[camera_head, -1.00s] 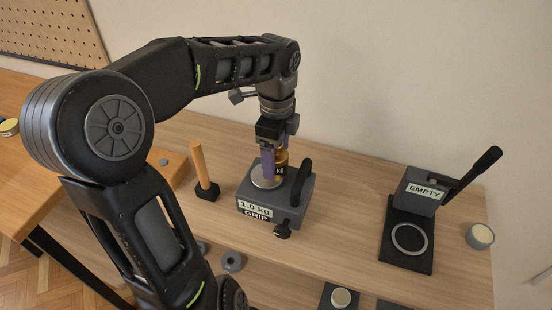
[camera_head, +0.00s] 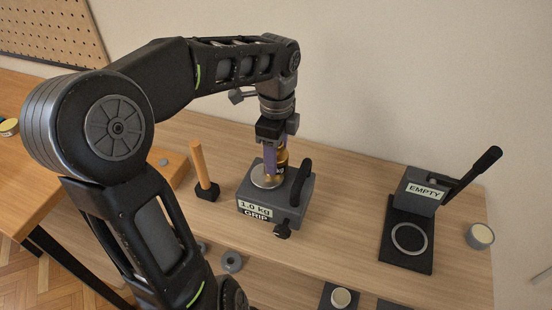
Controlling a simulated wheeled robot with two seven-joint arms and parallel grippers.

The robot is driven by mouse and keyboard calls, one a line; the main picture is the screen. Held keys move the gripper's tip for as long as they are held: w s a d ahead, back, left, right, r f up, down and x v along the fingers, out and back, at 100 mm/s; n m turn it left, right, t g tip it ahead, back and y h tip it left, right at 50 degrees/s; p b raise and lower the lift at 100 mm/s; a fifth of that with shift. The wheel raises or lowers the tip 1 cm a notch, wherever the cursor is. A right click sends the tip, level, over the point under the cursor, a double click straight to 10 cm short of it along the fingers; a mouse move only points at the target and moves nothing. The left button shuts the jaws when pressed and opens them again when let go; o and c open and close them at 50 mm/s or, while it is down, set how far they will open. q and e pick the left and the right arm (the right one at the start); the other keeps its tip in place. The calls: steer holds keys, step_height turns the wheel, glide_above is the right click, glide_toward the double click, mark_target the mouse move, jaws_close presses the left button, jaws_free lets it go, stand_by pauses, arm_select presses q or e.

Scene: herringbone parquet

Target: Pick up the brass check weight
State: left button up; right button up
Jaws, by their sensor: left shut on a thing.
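The brass check weight (camera_head: 281,165) is a small gold-brown cylinder with a dark label, upright above the round silver plate of a grey block (camera_head: 300,190) marked "1.0 kg GRIP". My left gripper (camera_head: 275,160) points down from above, with its purple fingers shut on the weight. The near finger hides part of the weight's left side. I cannot tell whether its base touches the plate. My right gripper is not in view.
A wooden-handled tool with a black foot (camera_head: 207,191) stands left of the block. A black press marked "EMPTY" (camera_head: 405,235) and a small round tin (camera_head: 480,236) are at the right. Bare tabletop (camera_head: 350,200) lies between block and press.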

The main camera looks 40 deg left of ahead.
arm_select(q)
steer(key=shift+r, duration=0.1)
jaws_close()
steer(key=shift+r, duration=0.55)
step_height(320, 180, up, 4)
steer(key=shift+r+b, duration=0.1)
steer(key=shift+b, duration=0.25)
step_height(320, 180, up, 4)
steer(key=p, duration=0.3)
steer(key=shift+r, duration=0.1)
steer(key=shift+r+p, duration=0.25)
steer(key=shift+p, duration=0.05)
steer(key=shift+f, duration=0.15)
